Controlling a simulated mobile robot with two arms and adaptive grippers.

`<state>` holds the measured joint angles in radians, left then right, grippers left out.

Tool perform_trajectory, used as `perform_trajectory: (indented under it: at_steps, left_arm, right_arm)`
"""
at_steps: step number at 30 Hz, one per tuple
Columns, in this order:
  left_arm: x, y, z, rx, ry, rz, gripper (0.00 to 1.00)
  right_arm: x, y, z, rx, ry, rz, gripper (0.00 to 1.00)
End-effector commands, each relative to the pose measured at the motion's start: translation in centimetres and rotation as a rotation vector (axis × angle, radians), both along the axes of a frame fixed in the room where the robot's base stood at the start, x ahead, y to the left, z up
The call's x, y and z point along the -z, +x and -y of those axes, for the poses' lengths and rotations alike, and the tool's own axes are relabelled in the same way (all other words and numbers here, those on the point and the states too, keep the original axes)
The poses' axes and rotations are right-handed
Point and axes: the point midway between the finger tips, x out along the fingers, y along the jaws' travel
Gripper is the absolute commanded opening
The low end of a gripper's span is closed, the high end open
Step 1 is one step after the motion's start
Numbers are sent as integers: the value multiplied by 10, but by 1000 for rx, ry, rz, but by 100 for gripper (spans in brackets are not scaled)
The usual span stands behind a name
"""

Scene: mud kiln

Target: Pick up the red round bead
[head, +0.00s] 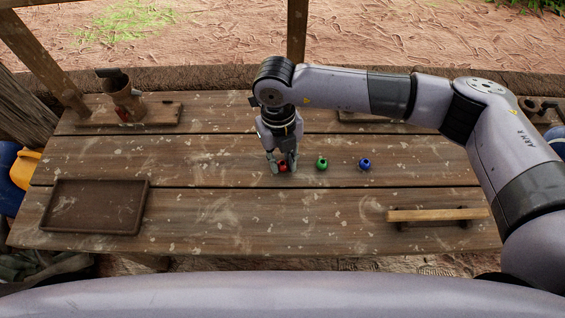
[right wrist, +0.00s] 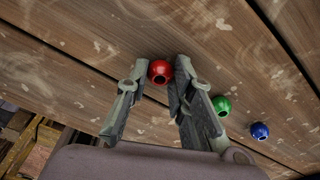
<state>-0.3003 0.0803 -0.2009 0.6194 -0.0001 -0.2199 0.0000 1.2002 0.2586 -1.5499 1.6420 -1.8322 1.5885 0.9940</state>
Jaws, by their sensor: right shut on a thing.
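The red round bead (head: 283,168) is on the wooden table near its middle, with a dark hole in its side. My right gripper (head: 282,167) points down over it and is shut on it. In the right wrist view the red bead (right wrist: 160,71) sits between the two fingertips (right wrist: 158,72), with its hole facing the camera. I cannot tell whether the bead is clear of the table. My left gripper is not in view.
A green bead (head: 321,163) and a blue bead (head: 365,164) stand in a row to the right. A dark tray (head: 143,208) lies at the left front. A wooden bar (head: 438,214) on a stand is at the right front. A brown tool holder (head: 127,103) stands at the back left.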

Motion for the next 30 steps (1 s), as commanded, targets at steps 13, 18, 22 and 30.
perform_trajectory:
  at_steps: [13, 18, 22, 30]
  left_arm:
    - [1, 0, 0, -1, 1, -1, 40]
    - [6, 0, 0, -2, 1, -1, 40]
    - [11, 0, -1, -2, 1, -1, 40]
    - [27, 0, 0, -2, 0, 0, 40]
  right_arm:
    - [-3, 0, 0, 0, 0, 1, 7]
    - [-15, 0, 0, 0, 1, 2, 7]
    - [-31, 1, 0, -1, 1, 3, 7]
    - [-32, 0, -55, -4, 1, 1, 7]
